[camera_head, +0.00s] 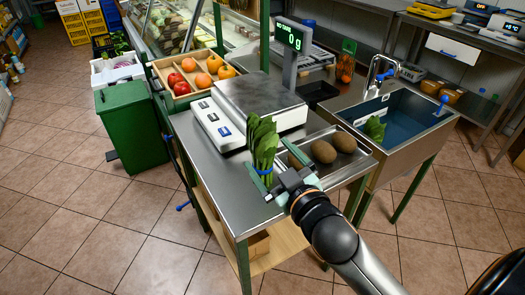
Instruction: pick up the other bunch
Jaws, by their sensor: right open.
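A bunch of green leaves (263,138) with a blue band stands upright at the front of the steel counter, left of the metal tray. My right gripper (270,172) is open at the bunch's lower part, its fingers on either side of the stems; I cannot tell whether they touch. Part of the stems is hidden by the gripper. Another green leafy bunch (375,128) is in the sink (412,122) on the right. My left gripper is not in view.
A metal tray (362,160) with brown oval produce (323,151) lies right beside my gripper. A scale (258,98) reading 0 g stands behind the bunch. A wooden crate (187,97) of fruit and vegetables and a green bin (130,125) are to the left. The tap (378,72) rises behind the sink.

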